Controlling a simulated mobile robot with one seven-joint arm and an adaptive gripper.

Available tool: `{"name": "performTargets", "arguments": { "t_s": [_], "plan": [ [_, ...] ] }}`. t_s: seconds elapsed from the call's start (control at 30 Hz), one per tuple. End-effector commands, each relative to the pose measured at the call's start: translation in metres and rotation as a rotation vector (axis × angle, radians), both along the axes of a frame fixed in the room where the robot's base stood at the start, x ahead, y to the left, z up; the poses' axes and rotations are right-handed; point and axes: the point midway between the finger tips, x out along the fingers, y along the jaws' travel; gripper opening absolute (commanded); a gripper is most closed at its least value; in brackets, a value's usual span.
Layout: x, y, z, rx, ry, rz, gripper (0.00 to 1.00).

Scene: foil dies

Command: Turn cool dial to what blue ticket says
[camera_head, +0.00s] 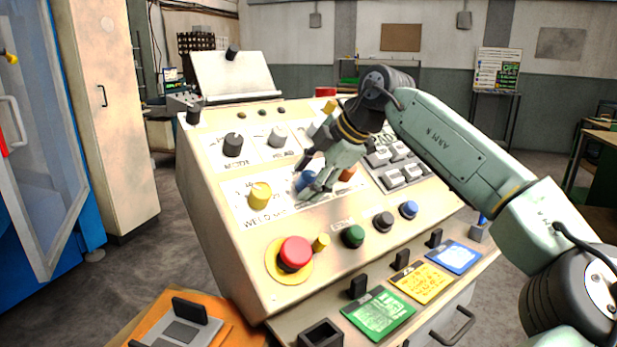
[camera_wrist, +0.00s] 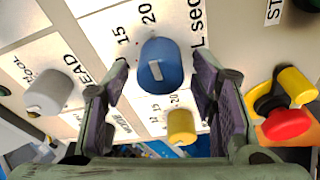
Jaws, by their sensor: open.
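The blue dial (camera_wrist: 160,65) sits between my two open fingers in the wrist view, with gaps visible on both sides. Printed 15 and 20 and a partly hidden label ending in "L sec" surround it. A pale mark shows on its knob. The dial also shows in the head view (camera_head: 305,180), partly covered by the fingers. My gripper (camera_wrist: 163,78) is open at the panel. The blue ticket (camera_head: 454,257) lies on the lower ledge at the right in the head view; its writing is too small to read.
A yellow dial (camera_head: 259,194) stands left of the blue one. A grey dial (camera_wrist: 48,92) is near my left finger. A red mushroom button (camera_head: 295,253) and several coloured buttons sit below. Yellow (camera_head: 424,282) and green (camera_head: 378,313) tickets lie along the ledge.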

Motion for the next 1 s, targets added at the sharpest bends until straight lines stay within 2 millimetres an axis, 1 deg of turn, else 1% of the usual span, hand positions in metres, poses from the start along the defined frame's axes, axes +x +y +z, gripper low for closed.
{"name": "performTargets", "arguments": {
  "t_s": [0.13,0.27,0.5,0.7,0.83,1.0],
  "plan": [
    [-0.001,-0.002,0.002,0.0,0.0,0.0,0.52],
    [-0.006,-0.01,0.014,0.0,-0.001,-0.002,0.52],
    [-0.025,-0.036,0.054,-0.001,-0.003,-0.003,0.52],
    [-0.038,-0.054,0.081,0.0,-0.001,-0.001,0.52],
    [-0.043,-0.061,0.089,0.0,-0.001,-0.002,0.52],
    [-0.045,-0.063,0.093,0.0,0.0,0.0,0.52]
  ]
}}
